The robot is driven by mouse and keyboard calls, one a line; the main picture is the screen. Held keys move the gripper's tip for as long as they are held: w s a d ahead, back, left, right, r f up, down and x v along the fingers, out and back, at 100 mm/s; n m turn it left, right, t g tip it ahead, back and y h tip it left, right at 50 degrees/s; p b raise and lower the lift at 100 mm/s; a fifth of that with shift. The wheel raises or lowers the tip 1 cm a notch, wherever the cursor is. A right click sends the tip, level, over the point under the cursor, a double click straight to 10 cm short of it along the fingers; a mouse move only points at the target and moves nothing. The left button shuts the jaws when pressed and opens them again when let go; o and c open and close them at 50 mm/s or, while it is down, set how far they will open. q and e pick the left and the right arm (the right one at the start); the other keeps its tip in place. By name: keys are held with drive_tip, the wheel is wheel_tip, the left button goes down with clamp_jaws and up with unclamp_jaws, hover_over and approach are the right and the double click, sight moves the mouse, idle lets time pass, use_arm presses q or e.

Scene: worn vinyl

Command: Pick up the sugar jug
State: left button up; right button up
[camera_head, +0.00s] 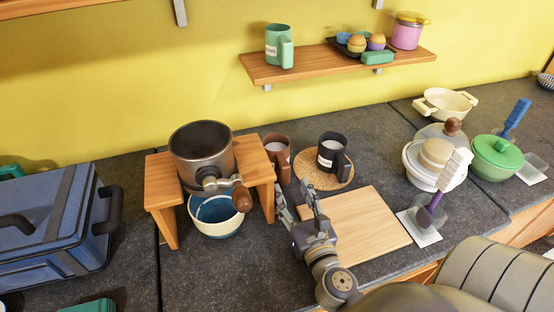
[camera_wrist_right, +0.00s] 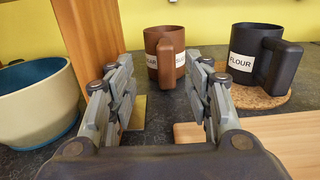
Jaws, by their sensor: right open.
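A brown jug (camera_head: 277,153) with a white label stands on the counter beside the wooden stand. In the right wrist view the brown jug (camera_wrist_right: 156,45) is upright with its handle facing me. The handle covers part of its label, so I cannot read it fully. A black jug (camera_head: 326,155) labelled FLOUR stands to its right on a round cork mat (camera_head: 312,176). My right gripper (camera_head: 296,196) is open and empty, in front of the brown jug and apart from it. In the wrist view its fingers (camera_wrist_right: 162,75) point toward the jug's handle. My left gripper is not in view.
A wooden stand (camera_head: 160,195) with a metal pot (camera_head: 203,150) and a blue-lined bowl (camera_head: 215,228) is close on the left. A wooden board (camera_head: 365,225) lies right of my gripper. A green labelled mug (camera_head: 277,46) sits on the wall shelf (camera_head: 310,68).

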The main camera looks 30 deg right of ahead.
sight(286, 171)
drive_tip(key=p+x, duration=0.1)
drive_tip(key=x, duration=0.2)
drive_tip(key=shift+w+d+r, duration=0.1)
drive_tip(key=shift+w, duration=0.25)
drive_tip(key=x, duration=0.2)
drive_tip(key=p+x, duration=0.1)
drive_tip(key=x, duration=0.2)
drive_tip(key=shift+s+d+p, duration=0.1)
drive_tip(key=shift+d+p, duration=0.2)
drive_tip(key=shift+d, duration=0.1)
drive_tip(key=shift+w+d+f, duration=0.15)
drive_tip(key=shift+w+f, duration=0.1)
drive_tip(key=shift+w, duration=0.3)
drive_tip(key=shift+s, duration=0.1)
drive_tip(key=shift+c, duration=0.6)
clamp_jaws()
drive_tip(key=shift+r, duration=0.1)
